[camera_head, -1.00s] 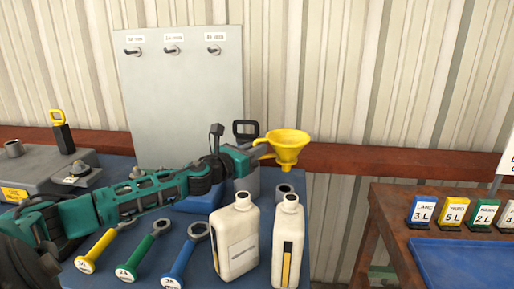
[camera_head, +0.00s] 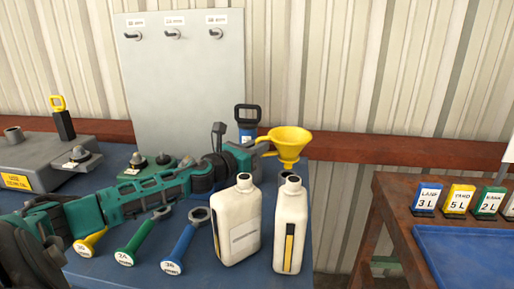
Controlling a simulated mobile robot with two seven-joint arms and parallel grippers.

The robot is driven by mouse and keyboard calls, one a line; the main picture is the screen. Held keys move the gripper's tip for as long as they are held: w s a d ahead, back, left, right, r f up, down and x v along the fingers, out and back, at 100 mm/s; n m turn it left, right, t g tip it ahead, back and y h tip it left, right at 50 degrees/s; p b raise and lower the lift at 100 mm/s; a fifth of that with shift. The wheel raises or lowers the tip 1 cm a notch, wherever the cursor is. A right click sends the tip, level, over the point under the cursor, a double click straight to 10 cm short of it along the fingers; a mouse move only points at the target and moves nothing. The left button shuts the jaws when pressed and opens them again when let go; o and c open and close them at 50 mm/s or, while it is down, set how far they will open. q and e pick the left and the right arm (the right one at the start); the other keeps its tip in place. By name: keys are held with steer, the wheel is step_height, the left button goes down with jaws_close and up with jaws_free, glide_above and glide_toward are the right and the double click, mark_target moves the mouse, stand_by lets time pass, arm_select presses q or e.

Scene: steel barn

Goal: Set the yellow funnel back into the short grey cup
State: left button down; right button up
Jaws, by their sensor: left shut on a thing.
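My left gripper (camera_head: 258,149) is shut on the yellow funnel (camera_head: 289,143) at its left side. It holds the funnel upright, spout down, above the back right of the blue bench. My right gripper is out of view.
Two white bottles (camera_head: 238,222) (camera_head: 289,228) stand in front of the gripper. Three ring-ended tools (camera_head: 181,246) lie at the bench front. A blue item with a black handle (camera_head: 247,116) stands behind. Another table with a blue tray (camera_head: 470,262) is at right.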

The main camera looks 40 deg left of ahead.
arm_select(q)
steer(key=shift+f, duration=0.1)
steer(key=shift+f+b, duration=2.35)
steer(key=shift+f, duration=0.2)
steer(key=c, duration=1)
jaws_free()
steer(key=shift+s+a, duration=0.1)
steer(key=shift+a, duration=0.05)
